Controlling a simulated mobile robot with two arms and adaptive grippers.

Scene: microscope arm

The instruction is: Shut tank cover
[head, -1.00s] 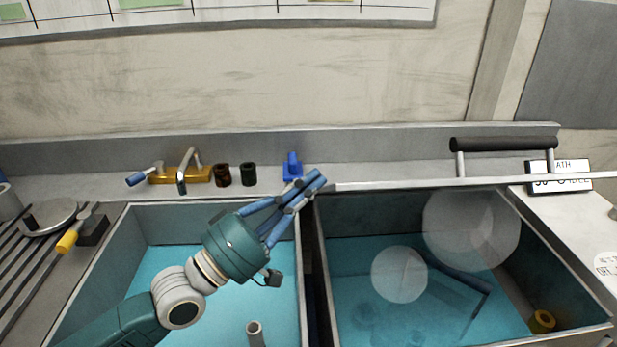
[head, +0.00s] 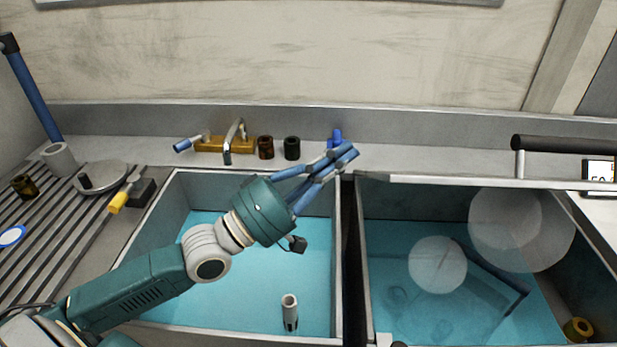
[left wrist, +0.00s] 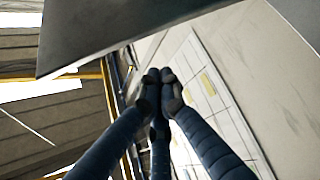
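The tank cover (head: 450,181) shows almost edge-on as a thin pale slab along the back rim of the right-hand tank (head: 405,200). It stands open, and a black bar handle (head: 565,144) rises from it. The tank holds blue water. My left gripper (head: 350,153) is over the back right corner of the left-hand basin, left of the cover and apart from it. In the left wrist view its blue fingers (left wrist: 160,78) meet at the tips with nothing seen between them. My right gripper is not in view.
A gold tap (head: 225,144), two dark jars (head: 278,148) and a small blue item (head: 337,137) stand on the back ledge. A slatted drainer (head: 60,225) with a round plate is at left. Two translucent discs (head: 437,265) overlie the right tank.

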